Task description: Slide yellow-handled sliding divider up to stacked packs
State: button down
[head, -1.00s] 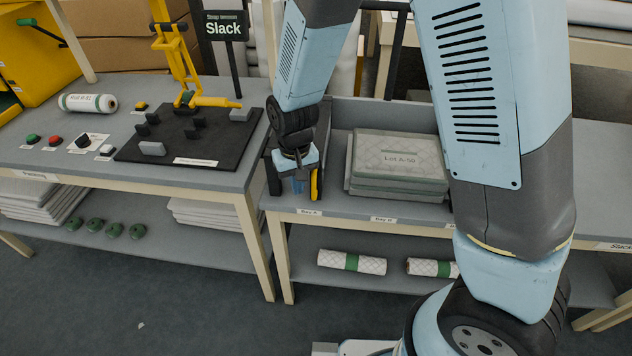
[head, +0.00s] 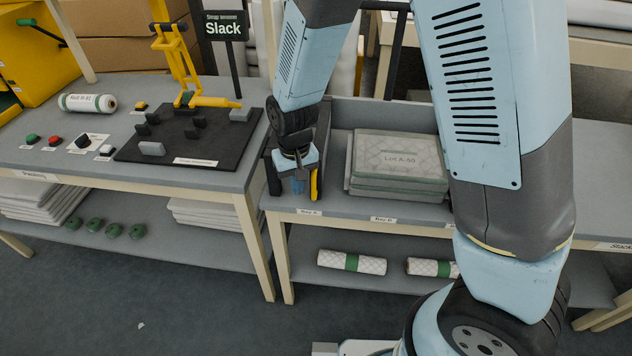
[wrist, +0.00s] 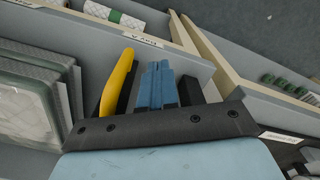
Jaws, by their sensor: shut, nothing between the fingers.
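The sliding divider shows its yellow handle (head: 314,184) at the left end of the shelf bay; the yellow handle also shows in the wrist view (wrist: 118,82). The stacked packs (head: 398,163), grey-green quilted slabs, lie to the right of the divider with a gap between. In the wrist view the packs (wrist: 28,110) are at the left. My gripper (head: 298,186) points down just left of the handle; its blue fingers (wrist: 159,85) are shut together and empty. They are close beside the handle; whether they touch the divider cannot be told. My wrist hides part of the divider.
A bench (head: 60,150) with a yellow clamp (head: 180,60) and black board (head: 190,140) stands at the left. Wadding rolls (head: 350,262) lie on the lower shelf. The gap between divider and packs looks clear. A low wall closes the bay's back.

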aim_at(320, 185)
jog(key=d, duration=0.8)
jog(key=shift+s, duration=0.3)
dwell(3.3)
jog(key=shift+w+a, duration=0.1)
jog(key=shift+a, duration=1.1)
jog(key=shift+r, duration=4.45)
jog(key=shift+r, duration=0.1)
jog(key=d+r+m+t+y, duration=0.1)
jog(key=d+r+m+t, duration=0.15)
jog(key=d+r, duration=1.15)
jog(key=s+d+r+m+t+h, duration=0.1)
jog(key=s+d+r+m+t, duration=0.1)
jog(key=s+d+r, duration=0.6)
jog(key=s+d+t, duration=0.1)
jog(key=s+d, duration=0.1)
jog(key=d, duration=0.1)
jog(key=shift+s+d+r, duration=0.15)
jog(key=shift+s+r, duration=0.05)
jog(key=shift+r, duration=0.05)
